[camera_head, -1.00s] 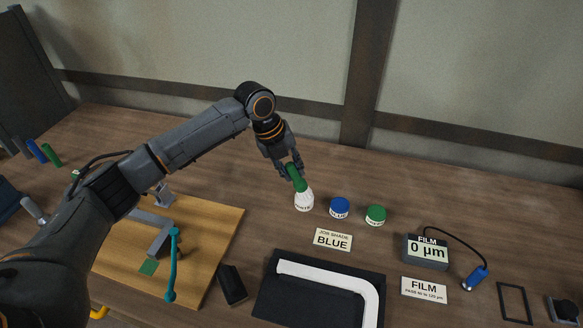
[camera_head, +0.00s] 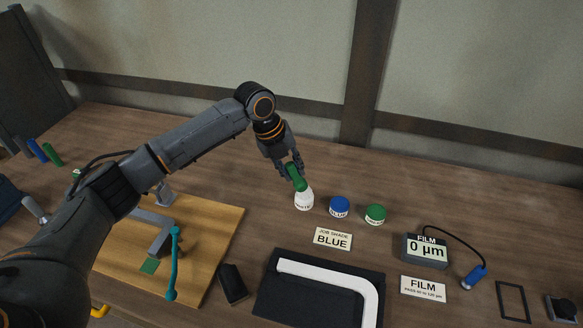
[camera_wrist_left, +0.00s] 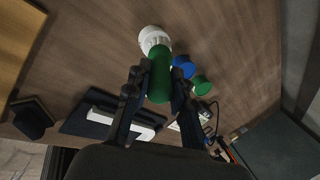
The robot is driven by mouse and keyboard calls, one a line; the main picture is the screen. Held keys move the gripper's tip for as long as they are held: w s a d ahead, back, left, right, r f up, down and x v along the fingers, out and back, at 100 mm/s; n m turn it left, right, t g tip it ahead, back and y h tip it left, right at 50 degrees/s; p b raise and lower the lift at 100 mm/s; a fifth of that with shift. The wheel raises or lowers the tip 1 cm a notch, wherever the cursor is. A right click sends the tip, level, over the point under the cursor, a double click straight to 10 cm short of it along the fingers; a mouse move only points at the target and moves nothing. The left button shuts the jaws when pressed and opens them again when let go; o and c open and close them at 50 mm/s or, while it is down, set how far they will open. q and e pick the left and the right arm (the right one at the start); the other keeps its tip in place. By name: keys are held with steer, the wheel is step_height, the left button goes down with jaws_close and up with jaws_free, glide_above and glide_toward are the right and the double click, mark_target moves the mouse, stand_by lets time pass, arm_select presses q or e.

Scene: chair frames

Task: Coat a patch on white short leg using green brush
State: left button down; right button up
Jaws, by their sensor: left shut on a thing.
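My left gripper (camera_head: 294,172) is shut on the green brush (camera_head: 298,178), which is held tilted over the white paint jar (camera_head: 304,203). In the left wrist view the green brush (camera_wrist_left: 161,75) is between the fingers, its far end meeting the white jar (camera_wrist_left: 153,39). The bristles are hidden; I cannot tell how deep they are. A white bent leg (camera_head: 325,273) lies on a black mat (camera_head: 270,302) at the front; I cannot tell whether it is the short one. My right gripper is not in view.
Blue (camera_head: 339,207) and green (camera_head: 376,214) jars stand right of the white one. A job card (camera_head: 332,239) reads BLUE. The film meter (camera_head: 426,251) reads 0 µm. A wooden board (camera_head: 215,225) with a grey bent piece lies left. A black block (camera_head: 232,284) lies beside the mat.

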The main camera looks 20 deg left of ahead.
arm_select(q)
steer(key=shift+s+f, duration=0.15)
steer(key=shift+f, duration=0.05)
step_height(320, 180, up, 2)
steer(key=shift+r+p, duration=0.15)
steer(key=shift+p, duration=1)
step_height(320, 180, up, 5)
steer(key=p, duration=0.4)
steer(key=shift+p, duration=0.3)
